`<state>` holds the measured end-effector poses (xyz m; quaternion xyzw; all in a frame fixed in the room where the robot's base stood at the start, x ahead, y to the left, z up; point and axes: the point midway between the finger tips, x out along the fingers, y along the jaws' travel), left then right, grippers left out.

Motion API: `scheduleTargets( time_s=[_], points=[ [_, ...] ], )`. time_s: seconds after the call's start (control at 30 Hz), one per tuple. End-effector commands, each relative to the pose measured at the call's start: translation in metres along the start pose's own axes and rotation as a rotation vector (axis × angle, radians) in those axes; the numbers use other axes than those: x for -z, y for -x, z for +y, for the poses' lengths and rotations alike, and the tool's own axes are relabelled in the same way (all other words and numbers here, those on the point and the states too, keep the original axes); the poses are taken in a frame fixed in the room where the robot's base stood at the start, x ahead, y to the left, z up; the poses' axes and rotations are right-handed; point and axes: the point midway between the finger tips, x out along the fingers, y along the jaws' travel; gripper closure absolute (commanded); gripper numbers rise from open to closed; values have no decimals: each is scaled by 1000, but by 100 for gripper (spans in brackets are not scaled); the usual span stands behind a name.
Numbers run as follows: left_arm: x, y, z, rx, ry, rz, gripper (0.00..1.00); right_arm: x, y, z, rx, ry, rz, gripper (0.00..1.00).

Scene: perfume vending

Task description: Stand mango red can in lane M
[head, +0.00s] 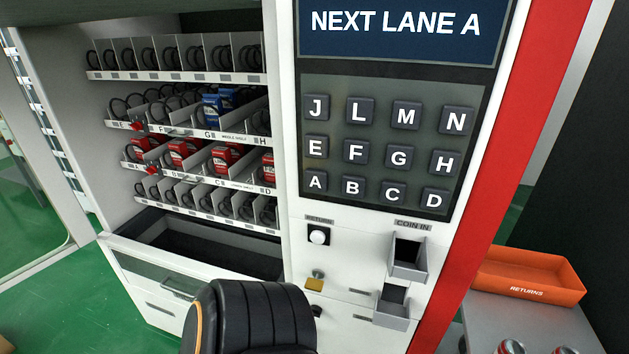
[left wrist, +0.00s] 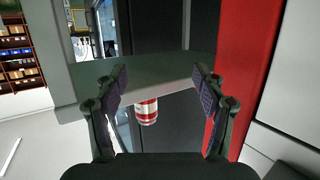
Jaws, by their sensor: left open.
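My left gripper (left wrist: 160,76) is open in the left wrist view, with its two fingers spread apart. A red and white can (left wrist: 146,111) shows between the fingers and appears beyond them, not gripped. Its flavour cannot be read. In the head view, two red can tops, one left (head: 510,347) and one right (head: 565,350), show at the bottom right edge. The vending machine's shelves carry lanes; the top shelf (head: 170,77) and bottom shelf (head: 215,211) have labels too small to read, so I cannot tell which lane is M. My right gripper is in neither view.
The keypad (head: 385,147) has lettered keys under a screen (head: 398,28) reading "NEXT LANE A". An orange returns tray (head: 530,277) sits on a grey table (head: 485,315) right of the machine.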

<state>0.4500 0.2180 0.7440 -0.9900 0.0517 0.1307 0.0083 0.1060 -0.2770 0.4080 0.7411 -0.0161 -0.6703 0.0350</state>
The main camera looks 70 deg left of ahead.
Motion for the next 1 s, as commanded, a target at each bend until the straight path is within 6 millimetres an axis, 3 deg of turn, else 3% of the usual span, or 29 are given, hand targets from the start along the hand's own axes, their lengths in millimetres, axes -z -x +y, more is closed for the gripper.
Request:
scheduleTargets(
  time_s=[0.03,0.13,0.2,0.3,0.4,0.5,0.6,0.9,1.0],
  points=[
    [-58,4,-9,32,4,-127,30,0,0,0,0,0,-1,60],
    [-174,34,-24,90,2,-400,30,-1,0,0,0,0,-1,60],
    [-247,70,-30,115,-1,-594,30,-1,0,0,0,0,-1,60],
    [-329,133,-32,130,0,-848,30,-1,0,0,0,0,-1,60],
    [-379,192,-29,128,5,-1042,30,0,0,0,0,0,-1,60],
    [-404,230,-26,121,11,-1159,30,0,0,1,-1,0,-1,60],
    [-414,248,-24,116,14,-1208,30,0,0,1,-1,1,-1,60],
    [-414,250,-24,116,14,-1213,30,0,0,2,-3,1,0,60],
    [-414,250,-24,116,14,-1212,24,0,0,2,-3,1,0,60]
  ],
)
